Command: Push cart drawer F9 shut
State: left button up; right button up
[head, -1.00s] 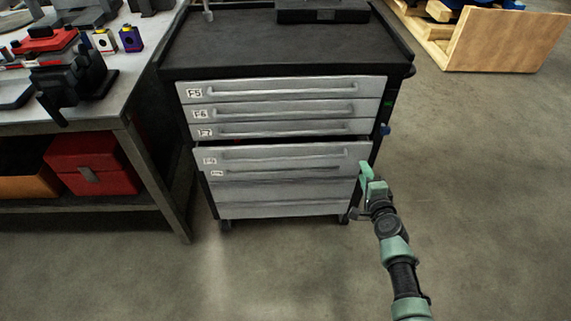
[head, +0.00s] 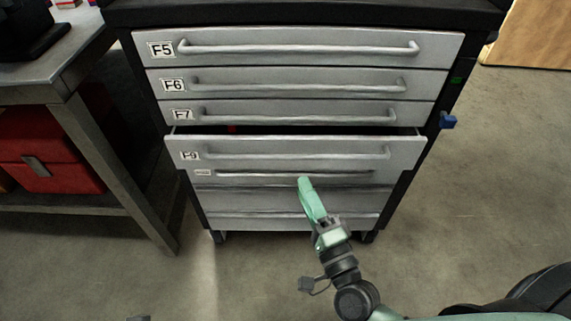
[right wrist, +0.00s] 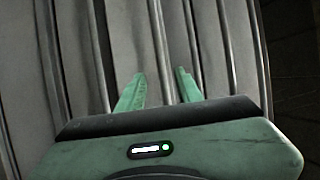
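Cart drawer F9 (head: 290,152) is a grey metal drawer with a long bar handle (head: 290,155). It stands out a little from the cart front, with a dark gap above it, below drawer F7. My right gripper (head: 304,182) is in front of the cart, its green fingers pointing up at the drawer fronts just below F9's handle. Whether it touches anything is unclear. In the right wrist view my right gripper (right wrist: 160,73) has its fingertips apart, with grey fronts and bar handles beyond. Nothing is clearly held. My left gripper is not clearly in view.
Drawers F5 (head: 300,48), F6 (head: 300,83) and F7 (head: 300,115) above are flush. A blue piece (head: 448,121) juts from the cart's right side. A workbench (head: 75,90) with a red box (head: 50,150) below stands left. The floor (head: 500,170) at right is clear.

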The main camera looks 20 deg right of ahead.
jog(key=d+x, duration=0.1)
jog(key=x, duration=0.6)
jog(key=shift+w+a+r, duration=0.15)
jog(key=shift+w+a, duration=0.1)
jog(key=shift+a, duration=0.25)
grip_shut()
dwell(0.9)
